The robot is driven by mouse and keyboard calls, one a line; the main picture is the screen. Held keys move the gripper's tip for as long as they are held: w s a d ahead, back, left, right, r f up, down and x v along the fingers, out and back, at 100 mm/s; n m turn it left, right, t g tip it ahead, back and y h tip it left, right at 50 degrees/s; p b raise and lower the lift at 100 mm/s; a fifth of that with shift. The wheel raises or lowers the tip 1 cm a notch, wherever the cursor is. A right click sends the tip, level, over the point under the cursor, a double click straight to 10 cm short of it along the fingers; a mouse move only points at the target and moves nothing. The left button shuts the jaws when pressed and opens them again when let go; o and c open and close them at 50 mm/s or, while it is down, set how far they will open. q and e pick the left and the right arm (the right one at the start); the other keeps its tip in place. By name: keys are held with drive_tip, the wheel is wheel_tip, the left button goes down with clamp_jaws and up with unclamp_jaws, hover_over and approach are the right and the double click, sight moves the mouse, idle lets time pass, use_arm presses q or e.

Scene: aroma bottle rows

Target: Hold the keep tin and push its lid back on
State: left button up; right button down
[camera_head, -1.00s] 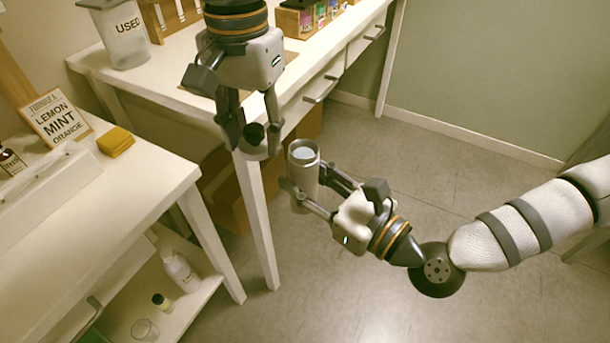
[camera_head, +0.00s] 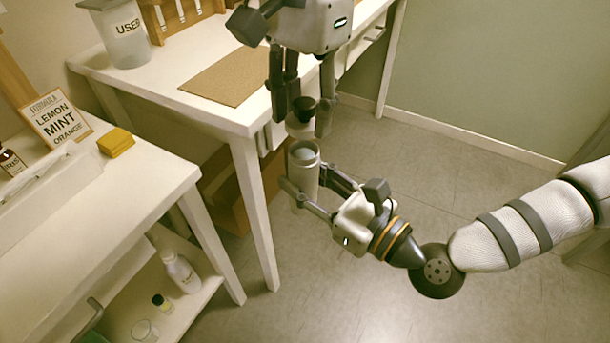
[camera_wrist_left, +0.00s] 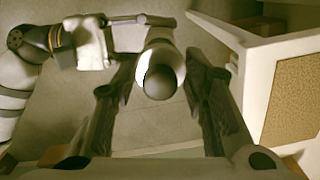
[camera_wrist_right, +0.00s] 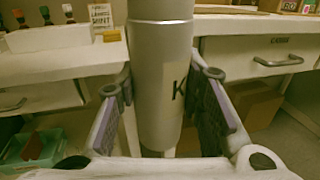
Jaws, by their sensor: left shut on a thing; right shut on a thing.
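The keep tin (camera_head: 304,174) is a silver cylinder, upright and open at the top, with a pale inside showing in the head view. My right gripper (camera_head: 306,181) is shut around its body and holds it in the air. In the right wrist view the tin (camera_wrist_right: 160,85) shows part of a label with a "K". The lid (camera_head: 301,128), silver with a black knob, is between the fingers of my left gripper (camera_head: 302,116), shut on it. It hangs just above the tin's mouth. In the left wrist view the dark knob (camera_wrist_left: 160,82) covers much of the tin's top.
A lower white table (camera_head: 130,185) is at left, with a formula card (camera_head: 57,117) and yellow sponge-like block (camera_head: 116,142). Open floor lies at right.

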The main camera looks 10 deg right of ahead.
use_arm(q)
drive_tip(key=shift+f, duration=0.95)
drive_tip(key=shift+f, duration=0.85)
drive_tip(key=shift+f, duration=0.65)
drive_tip(key=o, duration=0.9)
wheel_tip(320, 180, up, 12)
drive_tip(key=shift+r, duration=0.1)
